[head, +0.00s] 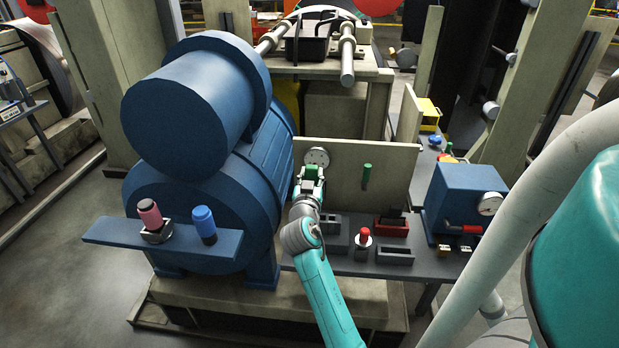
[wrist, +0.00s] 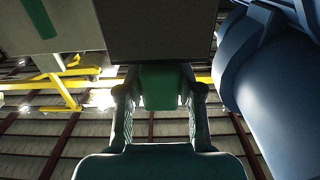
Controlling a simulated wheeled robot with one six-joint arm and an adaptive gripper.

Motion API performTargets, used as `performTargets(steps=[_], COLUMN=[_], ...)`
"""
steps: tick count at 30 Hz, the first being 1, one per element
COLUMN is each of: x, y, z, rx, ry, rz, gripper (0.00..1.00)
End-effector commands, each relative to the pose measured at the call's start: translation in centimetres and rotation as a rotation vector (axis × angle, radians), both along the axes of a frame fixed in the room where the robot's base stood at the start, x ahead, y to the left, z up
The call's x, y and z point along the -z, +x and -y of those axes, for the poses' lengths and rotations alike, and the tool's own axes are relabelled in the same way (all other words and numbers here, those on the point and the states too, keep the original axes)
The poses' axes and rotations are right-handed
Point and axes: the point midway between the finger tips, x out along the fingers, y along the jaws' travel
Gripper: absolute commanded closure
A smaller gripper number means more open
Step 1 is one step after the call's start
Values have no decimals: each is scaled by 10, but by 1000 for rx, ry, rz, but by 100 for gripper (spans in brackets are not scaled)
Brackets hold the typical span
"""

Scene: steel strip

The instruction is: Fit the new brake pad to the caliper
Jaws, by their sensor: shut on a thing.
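My gripper (head: 311,182) is raised in front of the grey upright panel, just right of the big blue drum. It is shut on a green block (head: 311,172), which is likely the brake pad. In the wrist view my gripper (wrist: 160,105) has the green block (wrist: 163,88) between its fingers. A dark grey box-like part (wrist: 155,30) lies directly beyond the block there; I cannot tell whether they are joined or only touching. I cannot pick out the caliper with certainty.
The blue drum (head: 225,205) stands close on the left. Below are a red tray (head: 391,226), a grey tray (head: 396,256) and a red-topped knob (head: 363,238). A blue gauge box (head: 465,195) stands right.

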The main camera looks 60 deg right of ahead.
Motion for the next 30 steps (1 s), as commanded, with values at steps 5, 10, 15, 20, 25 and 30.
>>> performTargets(steps=[5,10,15,20,25,30], x=[1,11,24,38,50,56], y=[0,0,0,0,0,0], z=[-1,-1,-1,-1,-1,-1], rx=[-1,0,-1,-1,0,-1], ry=[1,2,2,2,2,0], rz=[0,-2,-1,-1,-2,0], gripper=[100,100,100,100,100,100])
